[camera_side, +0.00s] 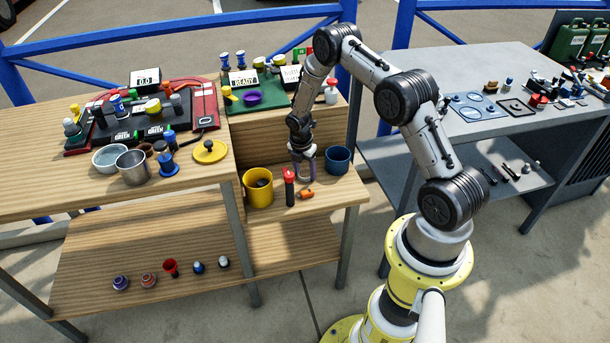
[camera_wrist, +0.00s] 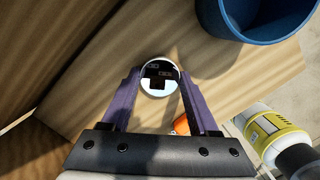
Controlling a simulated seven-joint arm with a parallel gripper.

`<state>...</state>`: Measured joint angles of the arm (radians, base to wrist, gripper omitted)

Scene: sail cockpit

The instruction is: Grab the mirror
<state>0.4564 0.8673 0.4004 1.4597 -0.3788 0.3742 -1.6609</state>
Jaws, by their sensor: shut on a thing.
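The mirror (camera_wrist: 157,78) is a small round shiny disc with dark reflections in it. In the wrist view it sits between the tips of my gripper (camera_wrist: 160,82), whose two purple fingers are shut on its sides. In the side view my gripper (camera_side: 305,178) points down at the low wooden shelf, between the yellow bucket and the blue cup. The mirror cannot be made out there, and I cannot tell whether it still touches the wood.
A yellow bucket (camera_side: 258,190) stands left of my gripper and a blue cup (camera_side: 338,160) right of it, also in the wrist view (camera_wrist: 262,14). A red-capped dark cylinder (camera_side: 289,187) and an orange item (camera_side: 306,194) are close in front. A higher wooden table (camera_side: 60,185) rises at left.

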